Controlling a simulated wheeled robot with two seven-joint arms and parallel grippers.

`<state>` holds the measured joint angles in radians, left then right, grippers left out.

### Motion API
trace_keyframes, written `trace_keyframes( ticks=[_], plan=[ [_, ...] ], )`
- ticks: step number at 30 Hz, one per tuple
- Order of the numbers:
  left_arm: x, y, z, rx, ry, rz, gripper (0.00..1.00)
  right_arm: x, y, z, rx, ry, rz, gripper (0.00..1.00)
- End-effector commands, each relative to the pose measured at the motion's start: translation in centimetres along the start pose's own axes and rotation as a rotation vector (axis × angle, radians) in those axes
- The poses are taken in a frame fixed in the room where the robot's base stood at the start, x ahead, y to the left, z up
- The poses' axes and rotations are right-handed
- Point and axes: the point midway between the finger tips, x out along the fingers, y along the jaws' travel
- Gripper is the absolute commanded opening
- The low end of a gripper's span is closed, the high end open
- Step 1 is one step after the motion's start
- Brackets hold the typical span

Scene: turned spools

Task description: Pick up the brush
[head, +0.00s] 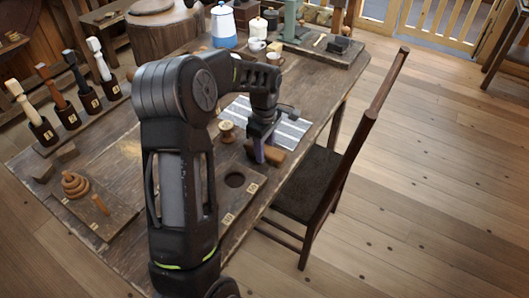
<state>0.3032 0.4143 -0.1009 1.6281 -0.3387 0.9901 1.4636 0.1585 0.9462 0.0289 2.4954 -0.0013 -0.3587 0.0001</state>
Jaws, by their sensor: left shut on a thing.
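My left gripper (264,142) reaches down over the right side of the wooden table, its arm crossing the middle of the view. It is shut on a short brown wooden piece (276,155), which I take for the brush. Part of this piece is hidden behind the fingers, and I cannot make out bristles. It is low over the table's right edge, and I cannot tell whether it touches the table. My right gripper is not in view.
A turned wooden spool (227,131) stands left of the gripper, near a striped cloth (290,131). A board with a round hole (235,180) lies in front. A chair (325,180) stands close at the right. Several mallet-like tools stand in a rack (70,118) at the left.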

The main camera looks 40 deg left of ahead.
Motion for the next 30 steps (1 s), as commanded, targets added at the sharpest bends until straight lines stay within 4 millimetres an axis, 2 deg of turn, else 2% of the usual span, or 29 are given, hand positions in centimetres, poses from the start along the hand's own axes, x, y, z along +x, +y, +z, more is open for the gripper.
trace_keyframes(
  ticks=[8,13,17,24,30],
  plan=[
    [0.0,0.0,0.0,0.0,0.0,0.0,0.0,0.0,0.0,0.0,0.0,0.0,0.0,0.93],
    [-1.0,0.1,0.0,-0.001,0.001,0.003,0.0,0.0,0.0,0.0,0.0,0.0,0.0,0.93],
    [-2.9,0.1,0.0,-0.001,0.0,0.005,0.0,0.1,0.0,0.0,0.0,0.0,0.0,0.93],
    [-7.6,0.1,0.0,0.001,0.001,0.006,0.0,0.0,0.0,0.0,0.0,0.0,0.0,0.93],
    [-9.8,0.1,0.0,0.001,0.001,0.002,0.0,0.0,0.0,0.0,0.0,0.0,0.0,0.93]
  ],
)
